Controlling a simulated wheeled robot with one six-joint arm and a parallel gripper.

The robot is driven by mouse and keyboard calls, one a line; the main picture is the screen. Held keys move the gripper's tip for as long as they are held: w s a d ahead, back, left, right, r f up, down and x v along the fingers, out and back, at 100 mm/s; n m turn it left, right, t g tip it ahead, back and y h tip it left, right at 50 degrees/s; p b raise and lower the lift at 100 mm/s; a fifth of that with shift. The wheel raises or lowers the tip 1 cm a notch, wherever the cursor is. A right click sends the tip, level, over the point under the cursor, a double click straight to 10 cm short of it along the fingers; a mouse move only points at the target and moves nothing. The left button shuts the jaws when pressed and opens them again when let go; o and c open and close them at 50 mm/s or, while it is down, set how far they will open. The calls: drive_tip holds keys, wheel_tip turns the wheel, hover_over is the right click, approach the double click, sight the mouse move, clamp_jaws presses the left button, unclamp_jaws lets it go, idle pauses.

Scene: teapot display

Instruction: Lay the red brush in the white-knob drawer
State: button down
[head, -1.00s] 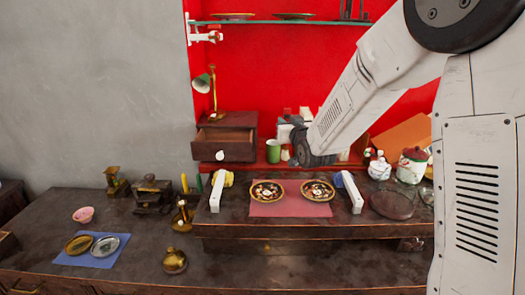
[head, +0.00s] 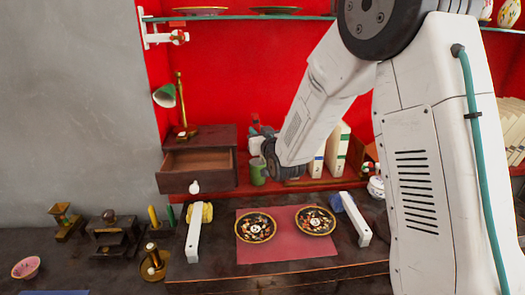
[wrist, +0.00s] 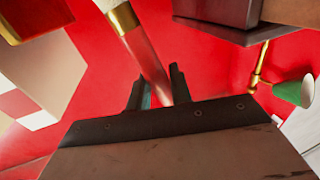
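The red brush (wrist: 143,58) has a red handle, a gold ferrule and pale bristles. In the wrist view my gripper (wrist: 158,86) is closed around its handle, and the handle's far end is hidden by the gripper. In the head view a small red tip of the brush (head: 254,118) shows above my gripper (head: 264,142), which is partly hidden by my arm. The white-knob drawer (head: 198,163) is pulled out of a dark wooden box, its white knob (head: 195,187) in front. My gripper is to the right of the drawer, apart from it.
A green cup (head: 257,173) stands beside the box. White books (head: 338,150) are behind my arm. Two patterned plates (head: 255,227) lie on a red mat (head: 285,252) in front. A glass shelf (head: 240,17) hangs above.

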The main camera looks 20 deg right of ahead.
wheel_tip(320, 180, down, 6)
drive_tip(key=shift+a, duration=0.25)
drive_tip(key=shift+s+f, duration=0.1)
drive_tip(key=shift+f, duration=0.2)
drive_tip(key=shift+f, duration=0.15)
drive_tip(key=c, duration=1.3)
unclamp_jaws()
drive_tip(key=shift+c, duration=0.2)
